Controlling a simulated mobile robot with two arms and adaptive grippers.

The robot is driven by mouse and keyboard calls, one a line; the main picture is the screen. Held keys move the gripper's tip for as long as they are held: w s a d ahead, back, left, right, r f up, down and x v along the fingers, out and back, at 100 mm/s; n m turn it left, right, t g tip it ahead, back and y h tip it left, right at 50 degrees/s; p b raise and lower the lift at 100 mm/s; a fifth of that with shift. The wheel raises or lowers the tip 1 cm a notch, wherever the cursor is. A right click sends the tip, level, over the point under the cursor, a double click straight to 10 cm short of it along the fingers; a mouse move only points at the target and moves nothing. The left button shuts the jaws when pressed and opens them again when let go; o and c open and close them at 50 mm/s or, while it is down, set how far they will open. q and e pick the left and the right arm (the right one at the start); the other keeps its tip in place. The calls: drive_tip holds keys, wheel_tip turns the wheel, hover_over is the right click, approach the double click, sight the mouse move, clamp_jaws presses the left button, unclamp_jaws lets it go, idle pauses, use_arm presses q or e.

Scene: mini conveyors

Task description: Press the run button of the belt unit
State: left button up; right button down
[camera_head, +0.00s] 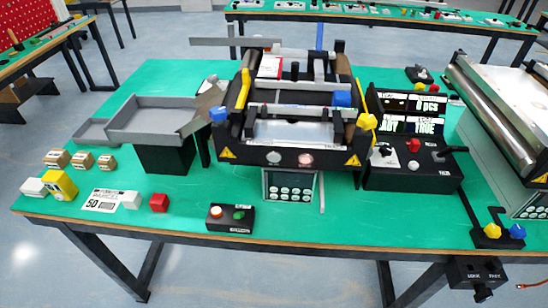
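A black conveyor unit (275,158) with a light belt stands in the middle of the green table. Its front face carries two round buttons, one grey (274,158) and one pinkish and lit-looking (306,160). I cannot tell which button is marked run. Neither of my grippers is in view.
A black control box (412,178) with a red knob and displays reading "0 pcs" stands to the right. A grey tray (160,118) is left of the unit. Another conveyor (500,100) stands far right.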

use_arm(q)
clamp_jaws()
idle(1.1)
